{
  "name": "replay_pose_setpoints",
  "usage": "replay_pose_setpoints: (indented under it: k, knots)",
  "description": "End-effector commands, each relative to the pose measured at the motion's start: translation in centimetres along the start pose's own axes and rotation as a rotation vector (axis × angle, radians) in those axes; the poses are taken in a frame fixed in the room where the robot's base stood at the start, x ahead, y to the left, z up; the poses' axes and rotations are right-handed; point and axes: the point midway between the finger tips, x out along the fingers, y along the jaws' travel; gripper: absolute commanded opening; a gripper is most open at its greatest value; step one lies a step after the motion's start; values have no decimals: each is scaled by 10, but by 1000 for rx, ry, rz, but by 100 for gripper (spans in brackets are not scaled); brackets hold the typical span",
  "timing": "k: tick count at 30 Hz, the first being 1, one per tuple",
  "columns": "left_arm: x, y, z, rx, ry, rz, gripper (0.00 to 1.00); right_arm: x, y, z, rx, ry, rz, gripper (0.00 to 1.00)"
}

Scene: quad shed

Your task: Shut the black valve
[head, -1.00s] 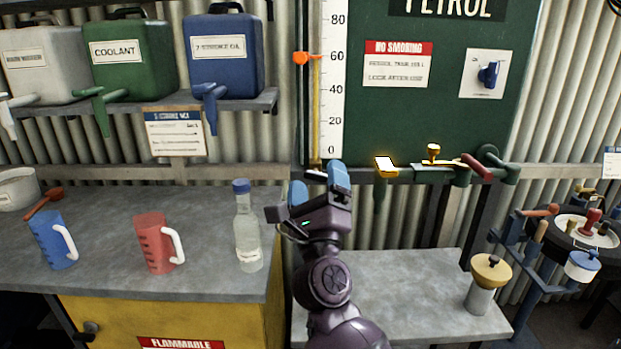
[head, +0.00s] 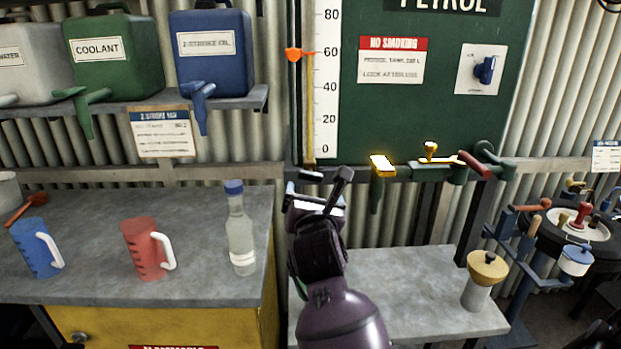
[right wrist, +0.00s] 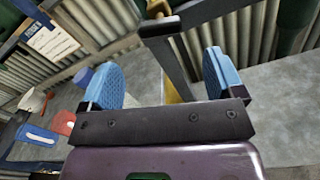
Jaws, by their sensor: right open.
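A small dark piece (head: 312,175), which may be the black valve, sits at the foot of the yellow sight gauge (head: 310,120) on the green petrol tank (head: 440,110). My right gripper (head: 322,190) is just below it in the head view, apart from it as far as I can tell. In the right wrist view the right gripper (right wrist: 165,80) is open, its blue pads wide apart. A dark bar (right wrist: 170,60) shows between the pads, below a brass fitting (right wrist: 157,8); I cannot tell whether it belongs to the valve or the tank stand. My left gripper is out of view.
Yellow-handled (head: 382,165) and red-handled (head: 472,163) taps stand along the tank's lower edge to the right. A bottle (head: 240,235) and a red jug (head: 145,250) stand on the left bench. A yellow-topped canister (head: 484,280) stands on the low bench.

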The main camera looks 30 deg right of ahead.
Motion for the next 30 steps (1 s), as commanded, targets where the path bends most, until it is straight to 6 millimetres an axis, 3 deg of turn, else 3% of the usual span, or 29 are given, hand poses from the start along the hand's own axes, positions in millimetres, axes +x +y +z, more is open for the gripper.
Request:
replay_pose_setpoints:
  k: [9,15,27,30]
  knots:
    - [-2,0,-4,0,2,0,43,54,0,1,-3,-3,0,87]
    - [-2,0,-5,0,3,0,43,75,0,0,-3,-1,0,87]
    - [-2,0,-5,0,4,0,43,82,0,0,-2,-2,0,87]
    - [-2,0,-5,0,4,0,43,81,0,0,-2,-2,0,75]
